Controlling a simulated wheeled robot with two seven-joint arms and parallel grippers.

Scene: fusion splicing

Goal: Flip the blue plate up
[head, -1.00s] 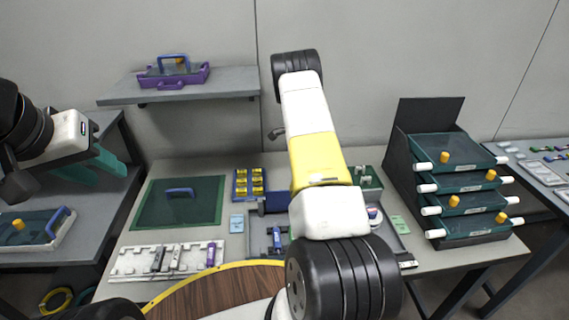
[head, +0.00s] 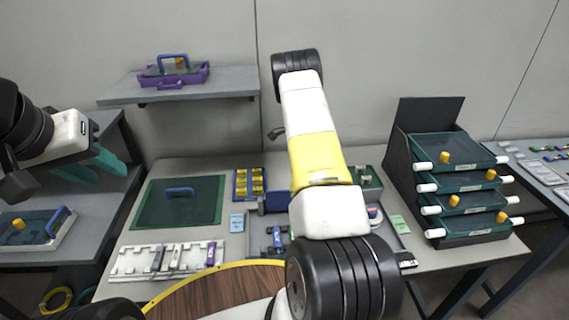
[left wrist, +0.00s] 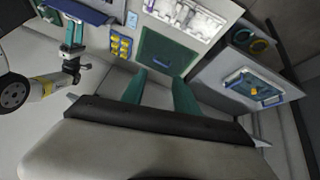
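The blue plate (head: 277,202) shows as a dark blue panel at the middle of the table in the head view, partly hidden behind my right arm. A dark blue panel that looks like it (left wrist: 88,12) is at the top of the left wrist view. My right gripper (left wrist: 75,26) has its teal fingers close together at this panel; contact and grip are unclear. It is hidden in the head view. My left gripper (head: 108,176) is at the left, over the side table; its teal fingers are apart and empty, also in the left wrist view (left wrist: 159,76).
A green mat (head: 150,207) with a blue handle lies on the table's left. A yellow-celled blue tray (head: 241,195) and a white fixture strip (head: 130,262) are near. A black rack (head: 405,165) of green trays stands right. A shelf (head: 225,84) holds a purple case (head: 160,82).

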